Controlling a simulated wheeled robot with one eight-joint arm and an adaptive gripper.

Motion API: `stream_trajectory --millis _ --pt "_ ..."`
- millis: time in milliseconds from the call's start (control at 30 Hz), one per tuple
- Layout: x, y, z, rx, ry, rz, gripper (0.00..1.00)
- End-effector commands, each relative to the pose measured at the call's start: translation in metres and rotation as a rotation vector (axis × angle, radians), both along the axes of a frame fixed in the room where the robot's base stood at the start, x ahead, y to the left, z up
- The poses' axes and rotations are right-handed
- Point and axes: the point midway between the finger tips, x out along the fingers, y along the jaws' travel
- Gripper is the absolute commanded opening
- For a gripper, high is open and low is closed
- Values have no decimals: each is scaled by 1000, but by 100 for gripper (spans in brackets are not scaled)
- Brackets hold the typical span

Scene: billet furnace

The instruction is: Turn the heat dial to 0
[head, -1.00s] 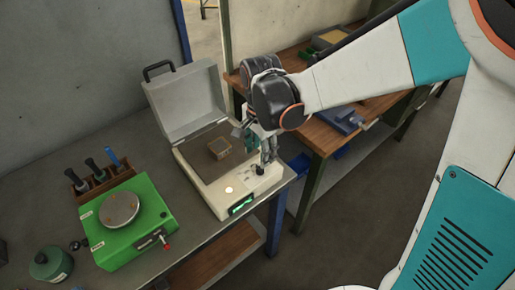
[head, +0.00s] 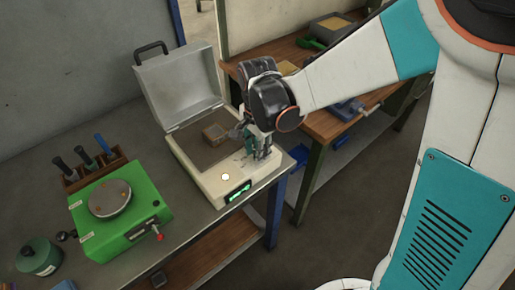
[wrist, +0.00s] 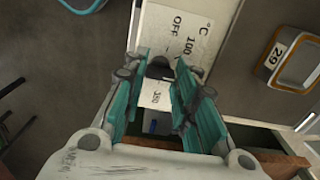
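The furnace (head: 212,185) is a cream box with its grey lid (head: 180,85) open. Its heat dial (wrist: 159,68) shows in the wrist view as a dark knob beside printed marks, including "OFF", "100" and "°C". My gripper (head: 262,153) is low over the furnace's right front corner and hides the dial in the head view. In the wrist view my gripper (wrist: 160,72) has its teal fingers apart, one on each side of the dial. I cannot tell whether they touch it. The dial's pointer setting is not readable.
A lit round button (head: 226,177) and a green display (head: 237,192) are on the furnace front. A small square dish (head: 214,131) is inside it. A green hotplate device (head: 122,215) stands to the left. A wooden workbench (head: 322,125) is behind right.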

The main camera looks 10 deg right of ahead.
Motion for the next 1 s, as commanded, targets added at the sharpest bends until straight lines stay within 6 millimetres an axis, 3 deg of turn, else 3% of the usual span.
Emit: stream_trajectory --millis 467,1000 --pt "0 0 0 -1 -1 46 2" --pt "0 0 0 -1 -1 469 2"
